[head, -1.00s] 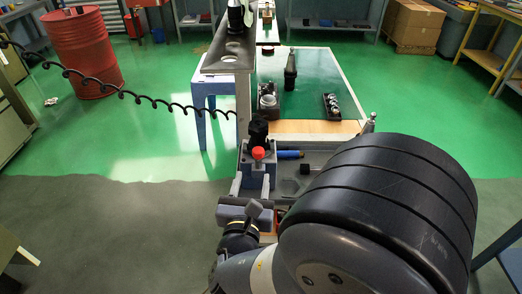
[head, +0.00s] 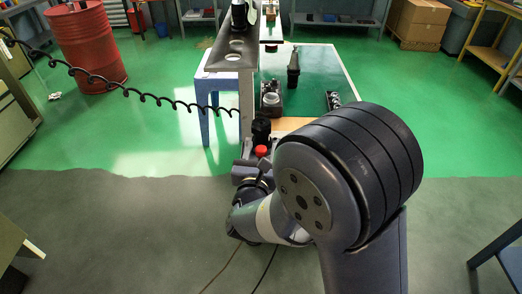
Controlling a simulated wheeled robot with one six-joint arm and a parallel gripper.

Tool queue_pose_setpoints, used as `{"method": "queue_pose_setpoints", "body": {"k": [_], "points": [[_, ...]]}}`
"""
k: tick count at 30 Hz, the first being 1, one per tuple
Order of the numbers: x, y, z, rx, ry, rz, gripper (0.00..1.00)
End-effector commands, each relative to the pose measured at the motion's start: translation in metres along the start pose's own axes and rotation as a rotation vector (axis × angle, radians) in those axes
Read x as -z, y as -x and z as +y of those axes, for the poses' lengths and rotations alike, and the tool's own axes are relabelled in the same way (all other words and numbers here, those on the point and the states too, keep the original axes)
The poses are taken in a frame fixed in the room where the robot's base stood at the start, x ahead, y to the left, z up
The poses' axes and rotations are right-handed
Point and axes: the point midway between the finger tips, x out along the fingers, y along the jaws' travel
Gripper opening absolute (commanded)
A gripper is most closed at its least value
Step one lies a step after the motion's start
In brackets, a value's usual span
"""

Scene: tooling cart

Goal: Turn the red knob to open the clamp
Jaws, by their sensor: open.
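The red knob (head: 262,150) shows just beyond my wrist, in front of an upright black cylindrical part (head: 261,130). The grey clamp body under the knob is mostly hidden behind my arm. My gripper (head: 247,166) is on the near side of the knob, and only part of its grey body shows. Its fingertips are hard to make out, and it appears open with nothing seen in it. I cannot tell from this view whether it touches the knob.
A green-topped cart surface (head: 330,66) lies beyond, with a dark upright tool holder (head: 293,68) and a cup-like part (head: 270,101). A coiled black cable (head: 130,94) hangs at left.

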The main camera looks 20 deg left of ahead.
Motion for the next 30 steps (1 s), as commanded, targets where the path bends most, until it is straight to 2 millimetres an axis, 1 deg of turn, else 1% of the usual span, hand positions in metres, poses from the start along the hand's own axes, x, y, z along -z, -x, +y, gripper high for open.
{"method": "queue_pose_setpoints", "body": {"k": [1, 2, 15, 16, 23, 30], "points": [[0.0000, 0.0002, 0.0000, 0.000, 0.000, 0.000, 0.44], [0.0000, 0.0002, 0.0000, 0.000, 0.000, 0.000, 0.42], [-0.0001, 0.0004, 0.0000, 0.000, 0.000, 0.000, 0.06], [-0.0001, 0.0004, 0.0000, 0.000, 0.000, 0.000, 0.04], [0.0001, 0.0005, 0.0010, 0.023, -0.001, 0.000, 0.04], [0.0004, 0.0006, 0.0020, 0.143, -0.001, -0.001, 0.04]]}}
